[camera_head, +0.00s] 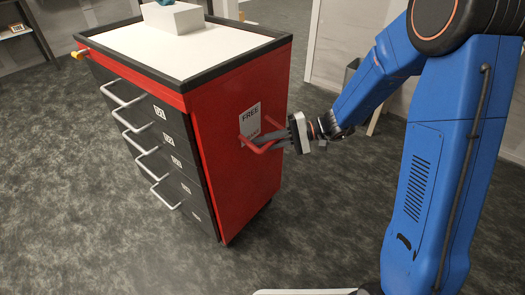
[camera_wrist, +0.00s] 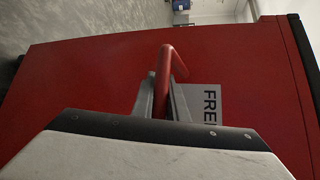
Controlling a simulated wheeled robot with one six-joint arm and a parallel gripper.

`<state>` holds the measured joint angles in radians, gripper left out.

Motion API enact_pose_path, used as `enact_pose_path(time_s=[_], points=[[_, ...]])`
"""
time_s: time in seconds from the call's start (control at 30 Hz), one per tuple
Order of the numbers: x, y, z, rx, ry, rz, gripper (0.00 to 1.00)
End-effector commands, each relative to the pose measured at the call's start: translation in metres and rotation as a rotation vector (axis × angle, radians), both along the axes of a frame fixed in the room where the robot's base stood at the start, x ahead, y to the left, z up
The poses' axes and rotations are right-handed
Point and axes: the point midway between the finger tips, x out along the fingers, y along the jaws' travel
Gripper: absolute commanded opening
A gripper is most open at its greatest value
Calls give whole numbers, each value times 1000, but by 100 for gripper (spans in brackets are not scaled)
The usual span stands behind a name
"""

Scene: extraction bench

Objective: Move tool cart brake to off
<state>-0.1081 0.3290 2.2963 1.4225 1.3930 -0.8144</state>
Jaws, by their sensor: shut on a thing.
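The tool cart (camera_head: 238,104) is red with a white top, and its dark drawer front faces left. A red bar handle (camera_head: 258,149) sticks out from its side panel. My gripper (camera_head: 272,139) reaches in from the right and is shut on this handle. In the wrist view the red handle (camera_wrist: 167,60) runs between my two grey fingers (camera_wrist: 161,98).
A white block with a teal item (camera_head: 175,17) stands on the cart top. Grey carpet (camera_head: 90,220) is clear in front of the drawers. A dark bin stands behind my arm.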

Motion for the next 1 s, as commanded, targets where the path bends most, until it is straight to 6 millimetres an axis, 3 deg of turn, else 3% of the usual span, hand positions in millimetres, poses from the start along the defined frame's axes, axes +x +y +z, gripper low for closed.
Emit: enact_pose_path(time_s=[0.2, 0.47, 1.0], points=[[9, -3, 9, 0, 0, 1, 0], [7, -5, 22, -103, 78, 1, 0], [7, -6, 33, -98, 78, 1, 0]])
